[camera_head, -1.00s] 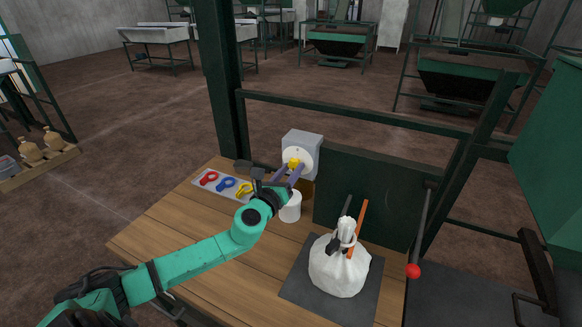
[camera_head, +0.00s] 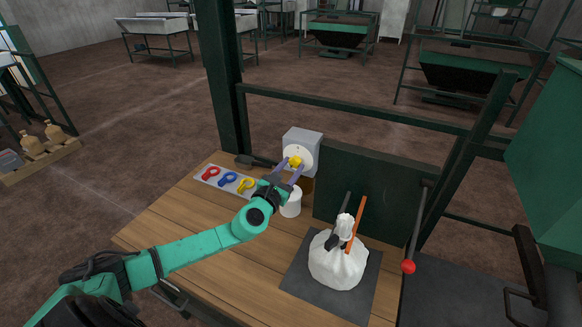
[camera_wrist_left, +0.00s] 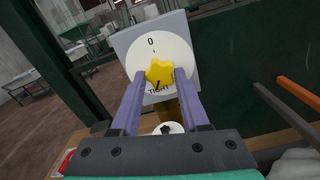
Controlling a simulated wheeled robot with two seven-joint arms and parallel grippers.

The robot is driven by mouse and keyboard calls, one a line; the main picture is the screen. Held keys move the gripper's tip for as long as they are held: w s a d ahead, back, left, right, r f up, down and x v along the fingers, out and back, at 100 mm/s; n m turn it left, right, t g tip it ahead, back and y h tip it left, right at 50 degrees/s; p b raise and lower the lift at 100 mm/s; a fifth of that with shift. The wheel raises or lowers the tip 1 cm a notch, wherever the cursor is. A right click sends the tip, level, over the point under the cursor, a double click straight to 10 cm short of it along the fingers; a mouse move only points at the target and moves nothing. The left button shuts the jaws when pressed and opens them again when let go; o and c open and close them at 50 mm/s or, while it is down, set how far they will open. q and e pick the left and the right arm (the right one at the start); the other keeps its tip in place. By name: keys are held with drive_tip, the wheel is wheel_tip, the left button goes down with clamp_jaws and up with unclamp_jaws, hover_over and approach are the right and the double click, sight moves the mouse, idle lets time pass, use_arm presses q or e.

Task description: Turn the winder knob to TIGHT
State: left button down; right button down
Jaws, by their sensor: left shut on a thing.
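The yellow winder knob (camera_head: 295,161) is on the white round dial (camera_head: 302,152) of a grey box. In the left wrist view the knob (camera_wrist_left: 159,72) is star-shaped, with a dark mark on its lower edge pointing down towards the word TIGHT (camera_wrist_left: 159,91); the 0 (camera_wrist_left: 151,42) is at the top of the dial. My left gripper (camera_head: 289,167) is shut on the knob, its two purple fingers on either side; it also shows in the left wrist view (camera_wrist_left: 161,74). My right gripper is in neither view.
A tray (camera_head: 208,181) with red, blue and yellow pieces is to the left. A tied white bag (camera_head: 336,265) sits on a dark mat (camera_head: 301,283). A green panel (camera_head: 365,195) is right of the winder.

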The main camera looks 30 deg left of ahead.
use_arm(q)
drive_tip(key=shift+c, duration=2)
unclamp_jaws()
drive_tip(key=s, duration=1.4)
drive_tip(key=shift+s+d+p, duration=0.25)
drive_tip(key=shift+d+p, duration=0.15)
drive_tip(key=shift+p, duration=0.05)
